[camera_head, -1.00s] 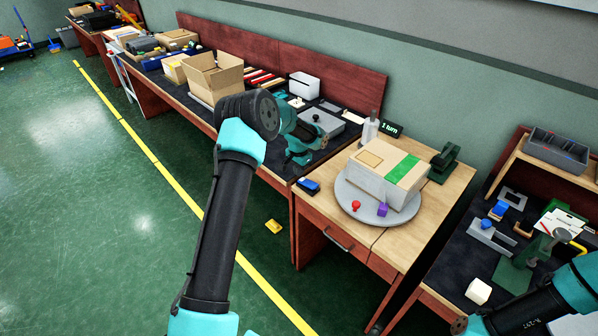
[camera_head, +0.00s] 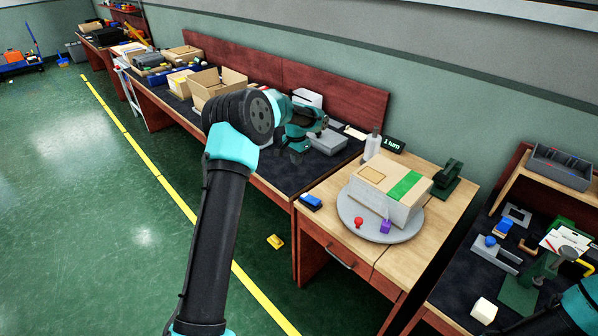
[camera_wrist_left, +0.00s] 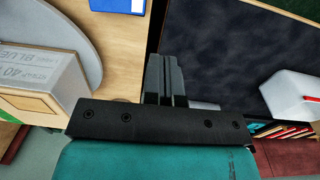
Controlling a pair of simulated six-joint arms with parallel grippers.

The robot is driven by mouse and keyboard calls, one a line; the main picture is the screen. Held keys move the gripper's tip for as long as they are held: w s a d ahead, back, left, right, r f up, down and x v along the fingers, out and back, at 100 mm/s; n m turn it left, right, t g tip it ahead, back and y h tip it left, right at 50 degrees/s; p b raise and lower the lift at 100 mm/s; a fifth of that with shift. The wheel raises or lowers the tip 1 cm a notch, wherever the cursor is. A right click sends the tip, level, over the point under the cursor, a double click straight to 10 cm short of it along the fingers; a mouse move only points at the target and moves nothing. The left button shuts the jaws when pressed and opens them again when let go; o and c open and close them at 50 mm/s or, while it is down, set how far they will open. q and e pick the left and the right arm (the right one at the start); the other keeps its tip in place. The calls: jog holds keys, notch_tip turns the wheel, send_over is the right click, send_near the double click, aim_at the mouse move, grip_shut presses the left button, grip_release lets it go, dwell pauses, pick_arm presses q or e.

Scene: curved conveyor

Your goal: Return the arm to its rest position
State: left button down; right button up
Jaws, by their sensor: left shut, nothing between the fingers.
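My left arm rises from the bottom of the head view and bends over the dark bench mat. Its gripper (camera_head: 297,156) is above the front right part of that mat, left of the turntable. The wrist view shows its dark fingers (camera_wrist_left: 165,75) together with nothing between them, over the seam between the wooden table and the dark mat.
A grey turntable (camera_head: 348,212) bears a carton (camera_head: 375,190) with a green strip, beside a red knob (camera_head: 358,223) and purple block (camera_head: 385,227). A blue box (camera_head: 311,201) lies at the wooden table's left edge. An open carton (camera_head: 207,88) stands further left.

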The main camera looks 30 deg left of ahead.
pick_arm(q)
jog(key=shift+w+a+r, duration=0.1)
jog(key=shift+a+r, duration=0.05)
jog(key=shift+r, duration=0.8)
jog(key=shift+n+h, duration=0.3)
jog(key=shift+h, duration=0.5)
jog(key=s+d+f, duration=0.1)
jog(key=d+f, duration=0.1)
jog(key=f, duration=0.2)
jog(key=s+d+f, duration=0.2)
jog(key=f, duration=0.2)
jog(key=s+d+f, duration=0.2)
jog(key=f, duration=0.1)
jog(key=shift+s+d+f, duration=0.2)
jog(key=shift+d+f, duration=0.2)
jog(key=s+d+f+n+h, duration=0.1)
jog(key=s+d+f+h, duration=0.1)
jog(key=s+d+f, duration=0.75)
jog(key=s+d+f+n, duration=0.1)
jog(key=s+d+f, duration=0.1)
jog(key=s, duration=0.8)
jog(key=s+d+f+n, duration=0.1)
jog(key=s+d+n, duration=0.1)
jog(key=s, duration=0.9)
jog(key=shift+s+d+f+t, duration=0.2)
jog(key=shift+d+f+t, duration=0.2)
jog(key=shift+d, duration=0.45)
